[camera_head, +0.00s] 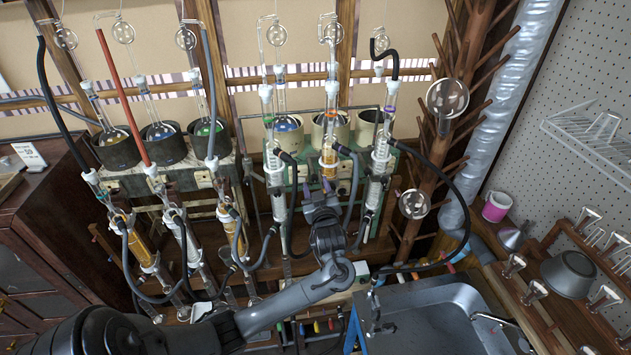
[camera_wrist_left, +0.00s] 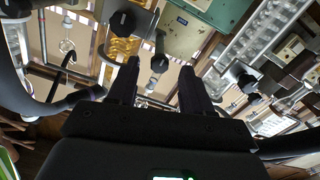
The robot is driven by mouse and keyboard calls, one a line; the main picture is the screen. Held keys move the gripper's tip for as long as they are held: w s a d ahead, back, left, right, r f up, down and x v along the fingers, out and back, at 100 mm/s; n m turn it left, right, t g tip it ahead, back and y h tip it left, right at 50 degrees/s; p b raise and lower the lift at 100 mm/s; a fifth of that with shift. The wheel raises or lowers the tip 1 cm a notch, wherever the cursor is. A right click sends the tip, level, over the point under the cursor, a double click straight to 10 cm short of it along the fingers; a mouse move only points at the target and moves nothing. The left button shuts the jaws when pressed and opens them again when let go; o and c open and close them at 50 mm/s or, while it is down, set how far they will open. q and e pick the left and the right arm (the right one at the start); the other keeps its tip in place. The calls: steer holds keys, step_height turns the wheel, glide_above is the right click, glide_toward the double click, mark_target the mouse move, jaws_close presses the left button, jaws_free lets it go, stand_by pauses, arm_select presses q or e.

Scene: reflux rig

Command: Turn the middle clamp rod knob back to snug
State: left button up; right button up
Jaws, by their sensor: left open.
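In the left wrist view, a black clamp knob (camera_wrist_left: 159,63) on a short rod shows between the two fingertips of my left gripper (camera_wrist_left: 160,68). The fingers are apart, one on each side of it in the picture. I cannot tell whether the knob is between them in depth or just beyond. In the head view my left gripper (camera_head: 317,186) is raised in front of the middle condenser (camera_head: 328,160) of the green rig, below its orange-filled part. The knob is hidden there behind the gripper. My right gripper is in neither view.
Other black knobs (camera_wrist_left: 122,22) (camera_wrist_left: 248,83) sit close to the left and right in the wrist view. Black hoses (camera_head: 352,180) loop around the gripper. Glass condensers (camera_head: 377,165) stand nearby. A metal tray (camera_head: 440,320) lies at the lower right.

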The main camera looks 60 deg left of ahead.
mark_target(314, 178)
arm_select(q)
steer(key=shift+x, duration=1.15)
jaws_close()
